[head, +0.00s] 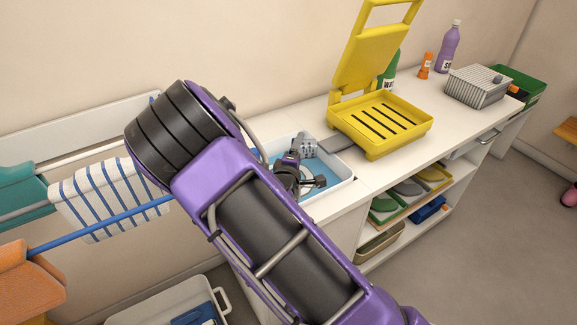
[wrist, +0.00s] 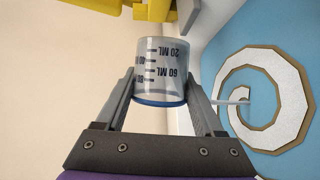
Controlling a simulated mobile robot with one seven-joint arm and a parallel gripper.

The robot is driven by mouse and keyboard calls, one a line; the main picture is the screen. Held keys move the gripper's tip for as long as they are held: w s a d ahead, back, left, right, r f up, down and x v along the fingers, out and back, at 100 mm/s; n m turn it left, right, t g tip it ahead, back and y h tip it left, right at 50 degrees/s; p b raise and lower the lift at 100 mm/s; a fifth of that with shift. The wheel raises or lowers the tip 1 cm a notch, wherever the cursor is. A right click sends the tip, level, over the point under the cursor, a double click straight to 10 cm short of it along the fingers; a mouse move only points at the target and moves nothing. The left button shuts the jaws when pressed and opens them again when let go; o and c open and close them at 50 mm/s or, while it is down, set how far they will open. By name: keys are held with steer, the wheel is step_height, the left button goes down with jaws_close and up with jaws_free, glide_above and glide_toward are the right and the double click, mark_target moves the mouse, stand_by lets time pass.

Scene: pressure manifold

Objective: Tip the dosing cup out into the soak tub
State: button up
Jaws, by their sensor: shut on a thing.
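The dosing cup (wrist: 161,72) is clear, with dark ML marks and a blue band at one end. My gripper (wrist: 165,95) is shut on it, a finger on each side. In the wrist view its marks read upside down, with the blue-banded end towards my palm. In the head view the cup (head: 309,146) shows small above the soak tub, and its exact tilt and contents cannot be told. The soak tub (head: 341,186) is white with a blue inside. My gripper is over it, partly hidden by my arm. The blue inside also shows in the wrist view (wrist: 235,55).
A white spiral with a brown edge (wrist: 285,139) lies in the tub. A yellow lidded rack (head: 425,134) stands right of the tub. Bottles (head: 447,50) and a striped box (head: 477,88) are farther back. A rail with cloths (head: 105,195) is at left.

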steer(key=shift+s+a+r+n+t+h, duration=0.1)
steer(key=shift+a+n+t+h, duration=0.2)
steer(key=shift+n, duration=0.6)
steer(key=shift+a+r+n+t+h, duration=0.1)
steer(key=shift+a+n+t, duration=0.3)
steer(key=shift+n, duration=0.5)
stand_by(1.4)
